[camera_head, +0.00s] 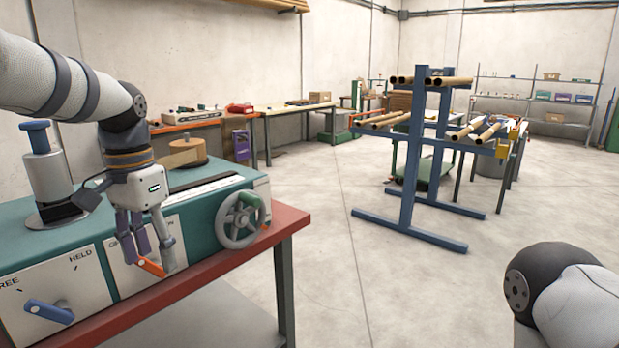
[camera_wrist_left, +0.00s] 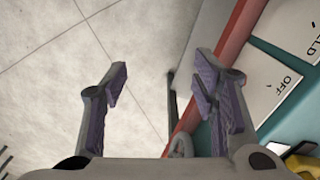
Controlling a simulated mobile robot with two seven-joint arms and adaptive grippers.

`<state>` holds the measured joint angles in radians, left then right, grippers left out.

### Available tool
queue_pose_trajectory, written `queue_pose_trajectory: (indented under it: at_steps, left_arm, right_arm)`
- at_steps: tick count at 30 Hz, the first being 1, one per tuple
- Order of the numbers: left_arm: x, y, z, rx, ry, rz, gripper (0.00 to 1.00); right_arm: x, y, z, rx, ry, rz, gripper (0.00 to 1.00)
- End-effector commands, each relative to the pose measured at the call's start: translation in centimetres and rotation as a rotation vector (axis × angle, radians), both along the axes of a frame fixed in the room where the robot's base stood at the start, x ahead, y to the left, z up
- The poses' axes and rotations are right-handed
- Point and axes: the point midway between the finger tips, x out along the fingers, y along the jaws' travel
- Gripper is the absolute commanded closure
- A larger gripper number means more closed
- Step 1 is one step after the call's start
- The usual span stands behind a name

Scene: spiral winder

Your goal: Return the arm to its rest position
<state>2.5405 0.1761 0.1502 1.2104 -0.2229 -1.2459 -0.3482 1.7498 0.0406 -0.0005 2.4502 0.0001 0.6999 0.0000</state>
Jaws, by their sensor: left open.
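My left arm (camera_head: 60,88) comes in from the upper left and hangs its gripper (camera_head: 152,258) down in front of the teal winder (camera_head: 195,208). The gripper is open and empty, its fingers close to an orange lever (camera_head: 151,267) on the front panel; I cannot tell whether they touch.
The winder stands on a red-edged bench (camera_head: 230,262), with a grey handwheel (camera_head: 240,219) and a blue lever (camera_head: 49,311) on it. A blue rack (camera_head: 408,190) with cardboard tubes stands to the right. The floor (camera_head: 340,250) between bench and rack is clear.

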Motion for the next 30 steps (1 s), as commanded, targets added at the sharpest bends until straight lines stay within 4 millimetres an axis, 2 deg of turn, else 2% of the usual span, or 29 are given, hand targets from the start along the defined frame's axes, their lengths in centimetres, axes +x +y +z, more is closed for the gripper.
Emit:
queue_pose_trajectory:
  at_steps: [1, 4, 7, 9, 11, 13, 16, 18, 21, 25, 30]
  left_arm:
    - [-0.5, -0.6, -4.4, -0.006, 0.028, 0.011, 0.46]
    - [-2.3, -2.0, -12.4, -0.026, 0.046, 0.046, 0.46]
    - [-6.0, -3.1, -20.3, -0.045, 0.065, 0.099, 0.46]
    - [-9.6, -3.8, -25.2, -0.055, 0.079, 0.146, 0.46]
    - [-13.5, -4.1, -28.8, -0.056, 0.093, 0.191, 0.46]
    - [-18.6, -4.3, -32.3, -0.052, 0.106, 0.250, 0.46]
    - [-26.4, -4.0, -35.2, -0.029, 0.122, 0.333, 0.46]
    - [-31.0, -3.6, -35.8, -0.007, 0.126, 0.384, 0.46]
    - [-35.7, -2.9, -35.5, 0.024, 0.124, 0.433, 0.46]
    - [-38.2, -2.5, -34.9, 0.044, 0.116, 0.459, 0.46]
    - [-38.2, -2.4, -34.9, 0.044, 0.110, 0.462, 0.46]
  right_arm:
    - [0.0, 0.1, -0.1, 0.001, 0.002, 0.001, 0.00]
    - [0.0, 0.1, -0.1, 0.001, 0.001, 0.001, 0.00]
    - [0.0, 0.0, -0.1, 0.001, 0.002, 0.001, 0.00]
    - [-0.1, 0.0, -0.1, 0.000, 0.003, 0.001, 0.00]
    - [-0.1, 0.0, -0.1, 0.000, 0.002, 0.001, 0.00]
    - [0.0, 0.0, -0.1, 0.000, 0.002, 0.001, 0.00]
    - [0.0, 0.0, -0.1, 0.000, 0.002, 0.001, 0.00]
    - [0.0, 0.0, 0.0, 0.000, 0.001, 0.001, 0.00]
    - [0.0, 0.0, 0.0, 0.000, 0.001, 0.001, 0.00]
    - [0.0, 0.0, 0.0, 0.000, 0.001, 0.001, 0.00]
    - [0.0, 0.0, 0.0, 0.000, 0.001, 0.001, 0.00]
